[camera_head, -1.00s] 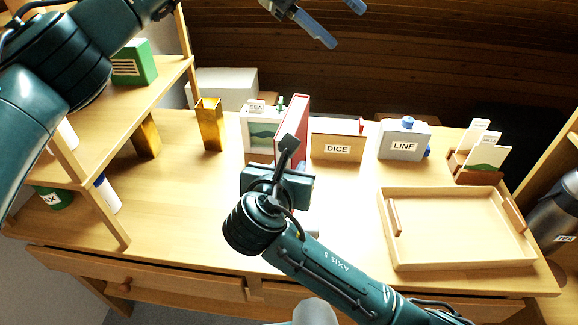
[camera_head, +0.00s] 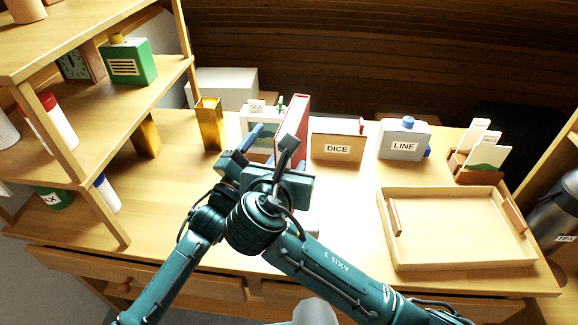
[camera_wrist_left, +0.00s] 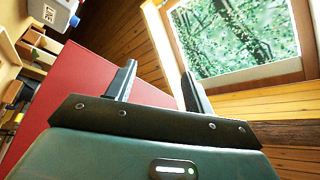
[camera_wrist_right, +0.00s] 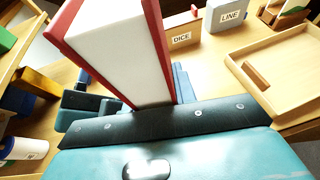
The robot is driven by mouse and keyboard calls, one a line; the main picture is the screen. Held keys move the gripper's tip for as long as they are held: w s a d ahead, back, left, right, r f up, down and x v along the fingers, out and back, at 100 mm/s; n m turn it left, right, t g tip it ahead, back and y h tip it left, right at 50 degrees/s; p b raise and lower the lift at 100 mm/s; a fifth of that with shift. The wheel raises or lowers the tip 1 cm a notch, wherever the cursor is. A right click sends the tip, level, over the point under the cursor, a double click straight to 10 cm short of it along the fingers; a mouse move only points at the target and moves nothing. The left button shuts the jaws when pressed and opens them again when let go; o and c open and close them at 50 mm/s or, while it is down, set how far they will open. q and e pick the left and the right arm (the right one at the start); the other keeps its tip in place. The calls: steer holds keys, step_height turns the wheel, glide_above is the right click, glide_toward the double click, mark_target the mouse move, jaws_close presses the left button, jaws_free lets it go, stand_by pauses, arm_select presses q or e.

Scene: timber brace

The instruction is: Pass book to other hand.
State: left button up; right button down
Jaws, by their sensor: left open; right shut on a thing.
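The red book (camera_head: 298,117) stands upright over the desk, held in my right gripper (camera_head: 287,152). Its white page edge and red covers (camera_wrist_right: 115,50) fill the upper left of the right wrist view, and the right gripper is shut on it; the book hides part of the fingers. My left gripper (camera_head: 241,148) is just left of the right one, open and empty. In the left wrist view the red cover (camera_wrist_left: 82,75) lies beside the left fingers (camera_wrist_left: 157,78), with the space between them empty. Whether a finger touches the cover cannot be told.
Behind the book stand a DICE box (camera_head: 337,147), a grey LINE container (camera_head: 403,142) and a SEA picture (camera_head: 257,133). A gold vase (camera_head: 209,124) is left. An empty wooden tray (camera_head: 460,255) lies right. Shelves (camera_head: 100,122) border the left side.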

arm_select(q)
steer(key=s+a+f+n+g+y, duration=0.2)
steer(key=s+f+n, duration=0.4)
steer(key=s+f, duration=0.5)
steer(key=s+a+f+n+g+y, duration=0.3)
steer(key=s+f+n+g, duration=0.3)
steer(key=s+f, duration=0.5)
steer(key=s+n+y, duration=0.1)
steer(key=s, duration=0.2)
steer(key=shift+s+n, duration=0.2)
steer(key=shift+n, duration=0.1)
